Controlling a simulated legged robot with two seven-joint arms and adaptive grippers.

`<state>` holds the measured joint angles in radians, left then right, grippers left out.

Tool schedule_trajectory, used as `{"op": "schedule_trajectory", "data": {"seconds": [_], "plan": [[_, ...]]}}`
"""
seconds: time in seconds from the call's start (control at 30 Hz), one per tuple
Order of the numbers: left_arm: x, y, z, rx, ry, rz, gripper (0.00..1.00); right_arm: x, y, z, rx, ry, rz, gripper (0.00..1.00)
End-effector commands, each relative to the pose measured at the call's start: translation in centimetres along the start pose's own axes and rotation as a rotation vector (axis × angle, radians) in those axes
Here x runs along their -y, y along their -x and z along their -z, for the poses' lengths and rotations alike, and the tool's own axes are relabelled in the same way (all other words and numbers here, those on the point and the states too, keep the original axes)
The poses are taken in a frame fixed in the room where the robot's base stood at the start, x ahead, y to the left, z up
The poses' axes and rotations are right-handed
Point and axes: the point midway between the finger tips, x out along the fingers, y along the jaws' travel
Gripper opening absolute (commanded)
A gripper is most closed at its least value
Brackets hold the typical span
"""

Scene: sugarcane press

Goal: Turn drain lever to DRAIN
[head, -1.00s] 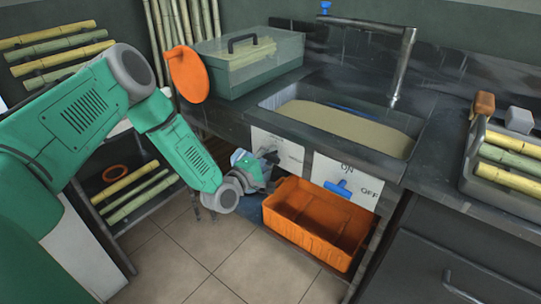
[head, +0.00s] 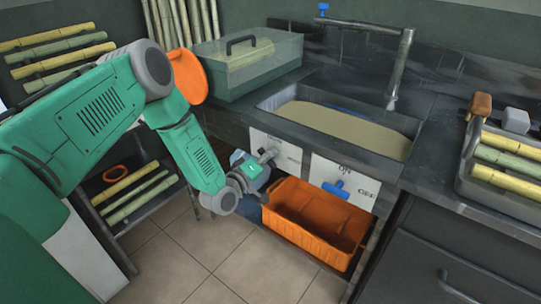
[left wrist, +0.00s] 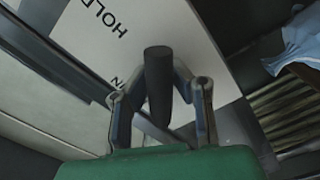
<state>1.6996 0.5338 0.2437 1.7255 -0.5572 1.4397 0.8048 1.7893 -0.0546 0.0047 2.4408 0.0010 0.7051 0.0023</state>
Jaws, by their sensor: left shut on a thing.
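The drain lever is a dark cylindrical handle (left wrist: 158,85) in front of a white panel lettered HOLD in the left wrist view. The white panel (head: 285,152) is below the sink's front left edge in the head view, partly hidden by my gripper. My left gripper (head: 266,160) is at this panel. In the left wrist view its two fingers (left wrist: 160,98) are on either side of the dark handle, shut on it. The DRAIN lettering is mostly hidden; only a letter or two shows beside the left finger. My right gripper is not in view.
A second panel (head: 360,196) marked ON and OFF carries a blue lever (head: 336,189). An orange crate (head: 310,240) stands below it. The sink (head: 262,103) holds murky liquid. A rack of canes (head: 130,190) stands left of my gripper. Tiled floor is clear in front.

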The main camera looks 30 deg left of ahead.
Motion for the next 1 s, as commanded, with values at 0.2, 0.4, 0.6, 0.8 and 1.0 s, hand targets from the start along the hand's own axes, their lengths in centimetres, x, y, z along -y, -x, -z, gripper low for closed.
{"op": "schedule_trajectory", "data": {"seconds": [0.2,0.4,0.6,0.8,1.0], "plan": [[0.3,0.2,0.1,-0.001,-0.211,0.008,0.00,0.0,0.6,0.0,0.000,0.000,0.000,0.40],[0.2,0.2,0.2,-0.001,-0.401,0.008,0.00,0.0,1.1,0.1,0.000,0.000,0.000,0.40],[0.2,0.2,0.1,0.001,-0.580,0.008,0.00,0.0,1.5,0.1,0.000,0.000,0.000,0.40],[0.2,0.2,0.1,0.001,-0.729,0.007,0.00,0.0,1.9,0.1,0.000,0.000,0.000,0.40],[0.2,0.2,0.1,0.001,-0.832,0.006,0.00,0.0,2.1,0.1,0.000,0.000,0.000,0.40]]}}
